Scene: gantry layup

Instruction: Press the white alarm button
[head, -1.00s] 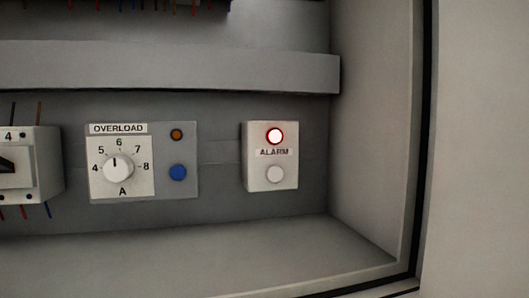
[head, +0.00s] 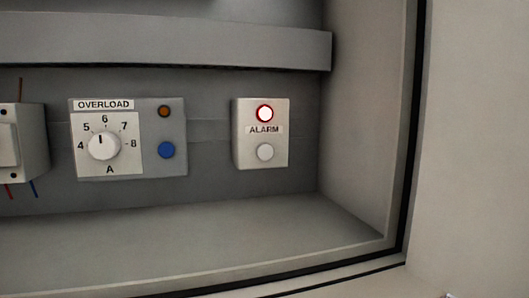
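Nothing covers the button. My gripper is not in view.
A grey duct (head: 170,45) runs above. The cabinet's side wall (head: 360,130) and bottom lip (head: 290,262) bound the right and front.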

